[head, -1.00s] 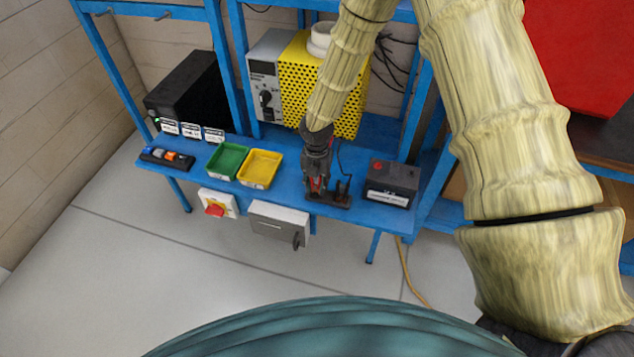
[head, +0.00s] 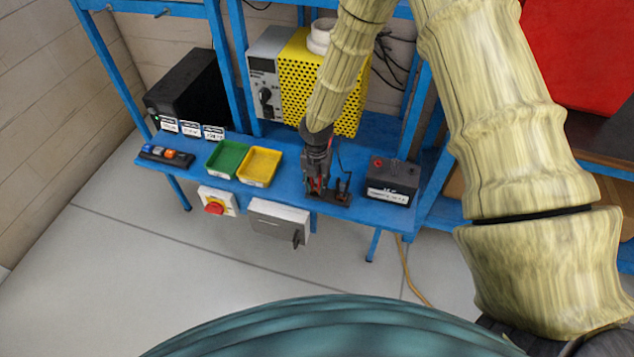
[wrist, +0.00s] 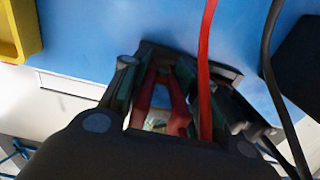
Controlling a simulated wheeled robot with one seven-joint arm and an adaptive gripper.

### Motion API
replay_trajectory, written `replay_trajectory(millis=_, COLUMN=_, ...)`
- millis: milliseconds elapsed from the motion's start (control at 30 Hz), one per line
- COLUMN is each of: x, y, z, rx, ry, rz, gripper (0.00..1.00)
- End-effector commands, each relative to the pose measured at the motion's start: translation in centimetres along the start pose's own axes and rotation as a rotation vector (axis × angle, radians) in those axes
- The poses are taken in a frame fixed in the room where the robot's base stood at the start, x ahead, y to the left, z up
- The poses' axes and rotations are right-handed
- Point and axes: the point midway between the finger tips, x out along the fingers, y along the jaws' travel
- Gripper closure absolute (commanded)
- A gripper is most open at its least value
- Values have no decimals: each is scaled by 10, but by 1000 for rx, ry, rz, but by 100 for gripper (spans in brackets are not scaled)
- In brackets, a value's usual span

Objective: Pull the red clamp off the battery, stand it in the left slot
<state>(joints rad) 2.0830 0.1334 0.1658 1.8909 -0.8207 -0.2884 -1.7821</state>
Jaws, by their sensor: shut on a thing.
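My gripper (wrist: 155,95) is shut on the red clamp (wrist: 172,112), whose red handles show between the fingers in the wrist view. In the head view my gripper (head: 317,180) is low over the dark slotted holder (head: 336,198) near the bench's front edge. The clamp is at the holder's left part; the fingers hide whether it rests fully in the left slot. A black clamp (head: 346,186) stands in the right part of the holder. The battery (head: 392,183), dark with a white label and a red terminal, stands to the right, with no clamp visible on it.
A green tray (head: 211,168) and a yellow tray (head: 242,178) lie left of my gripper on the blue bench. A yellow perforated housing (head: 300,75) stands behind. A red cable (wrist: 204,60) and a black cable (wrist: 266,60) run beside my gripper.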

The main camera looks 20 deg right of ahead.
Motion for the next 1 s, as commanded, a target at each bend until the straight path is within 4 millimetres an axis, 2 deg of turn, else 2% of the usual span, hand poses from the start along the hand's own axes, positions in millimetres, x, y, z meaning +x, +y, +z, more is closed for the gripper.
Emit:
replay_trajectory(millis=567, x=7, y=0, z=0, rx=0, ry=0, rz=0, gripper=100)
replay_trajectory(millis=600, x=6, y=0, z=0, rx=0, ry=0, rz=0, gripper=65)
replay_trajectory(millis=700, x=6, y=0, z=0, rx=0, ry=0, rz=0, gripper=47)
replay_trajectory(millis=733, x=6, y=0, z=0, rx=0, ry=0, rz=0, gripper=45)
replay_trajectory(millis=1000, x=6, y=0, z=0, rx=0, ry=0, rz=0, gripper=45)
